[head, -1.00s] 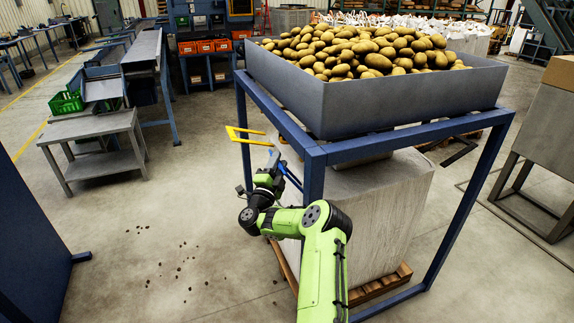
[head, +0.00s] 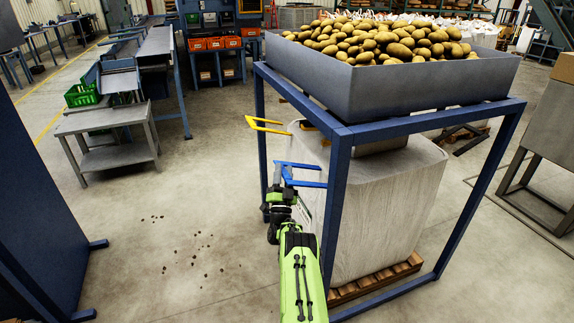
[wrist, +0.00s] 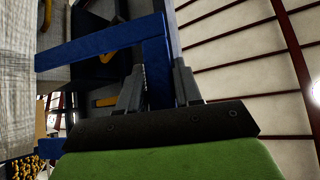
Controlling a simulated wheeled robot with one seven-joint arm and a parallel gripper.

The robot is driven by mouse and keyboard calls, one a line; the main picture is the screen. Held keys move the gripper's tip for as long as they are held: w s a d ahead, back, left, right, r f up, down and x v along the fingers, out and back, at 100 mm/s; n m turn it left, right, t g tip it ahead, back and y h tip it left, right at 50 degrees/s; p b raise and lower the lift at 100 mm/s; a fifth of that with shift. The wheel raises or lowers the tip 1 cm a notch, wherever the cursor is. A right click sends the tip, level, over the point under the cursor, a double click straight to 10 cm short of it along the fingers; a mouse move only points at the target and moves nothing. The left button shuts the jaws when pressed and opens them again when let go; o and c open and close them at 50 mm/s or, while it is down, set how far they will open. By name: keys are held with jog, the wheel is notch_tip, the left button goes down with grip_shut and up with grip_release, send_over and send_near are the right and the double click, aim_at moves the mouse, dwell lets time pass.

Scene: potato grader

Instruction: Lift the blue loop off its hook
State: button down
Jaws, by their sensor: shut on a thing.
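The blue loop (head: 302,184) shows in the head view as an angular blue piece with two arms reaching right, beside the near left post of the potato stand. My gripper (head: 283,188) is below its left end. In the wrist view, my gripper (wrist: 158,88) has a finger on each side of the blue loop (wrist: 105,46) and is shut on its upright bar. The loop's other bar runs left toward the pale bag. The hook is not clearly visible, so I cannot tell whether the loop still touches it.
A yellow loop (head: 262,124) sticks out left beyond the blue one. The blue stand (head: 338,195) carries a grey bin (head: 400,88) of potatoes above a large pale bag (head: 385,210) on a pallet. Open floor (head: 190,225) lies to the left.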

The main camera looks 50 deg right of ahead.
jog(key=shift+f, duration=0.2)
jog(key=c, duration=0.9)
grip_release()
jog(key=shift+o, duration=0.2)
jog(key=shift+a, duration=0.1)
jog(key=p+v, duration=0.8)
jog(key=v, duration=0.7)
jog(key=shift+s+a+f, duration=0.2)
jog(key=shift+w, duration=0.1)
